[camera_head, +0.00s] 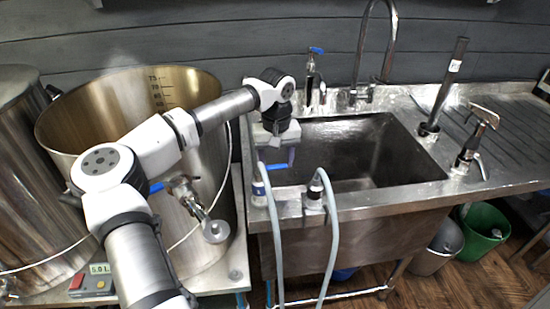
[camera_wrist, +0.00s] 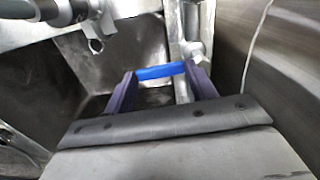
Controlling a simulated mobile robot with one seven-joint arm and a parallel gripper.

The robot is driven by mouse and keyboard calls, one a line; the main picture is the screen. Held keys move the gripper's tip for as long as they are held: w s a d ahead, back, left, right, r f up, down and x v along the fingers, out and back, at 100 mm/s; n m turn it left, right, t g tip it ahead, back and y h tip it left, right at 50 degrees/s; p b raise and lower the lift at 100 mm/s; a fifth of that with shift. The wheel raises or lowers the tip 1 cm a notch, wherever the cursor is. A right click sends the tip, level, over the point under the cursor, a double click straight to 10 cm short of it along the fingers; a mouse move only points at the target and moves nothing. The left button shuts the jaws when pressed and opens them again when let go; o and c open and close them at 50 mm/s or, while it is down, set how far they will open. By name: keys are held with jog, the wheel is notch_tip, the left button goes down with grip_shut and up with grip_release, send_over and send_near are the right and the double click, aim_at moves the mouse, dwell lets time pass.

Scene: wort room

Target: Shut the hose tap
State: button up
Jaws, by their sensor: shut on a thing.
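The hose tap has a blue lever (camera_head: 277,166) at the sink's front left corner, above a pale hose (camera_head: 275,240). My gripper (camera_head: 279,157) reaches down over that corner, and its body hides part of the tap. In the wrist view the blue lever (camera_wrist: 160,71) lies crosswise between the two dark purple fingers of my gripper (camera_wrist: 163,86). The fingers are shut on the lever, one at each end of it. A metal pipe (camera_wrist: 182,88) shows behind the lever. I cannot tell the lever's exact angle to the tap body.
A second hose (camera_head: 332,240) stands just right of the first. The steel sink basin (camera_head: 405,140) lies behind, with a tall faucet (camera_head: 392,45) and another blue-handled tap (camera_head: 316,52). A large steel kettle (camera_head: 62,135) with its own valve (camera_head: 185,190) stands close on the left.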

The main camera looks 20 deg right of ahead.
aim_at(276, 167)
jog(key=shift+s+m, duration=0.1)
jog(key=shift+m, duration=0.3)
jog(key=o, duration=1.4)
jog(key=shift+r, duration=0.1)
notch_tip(276, 167, up, 14)
jog(key=b, duration=0.2)
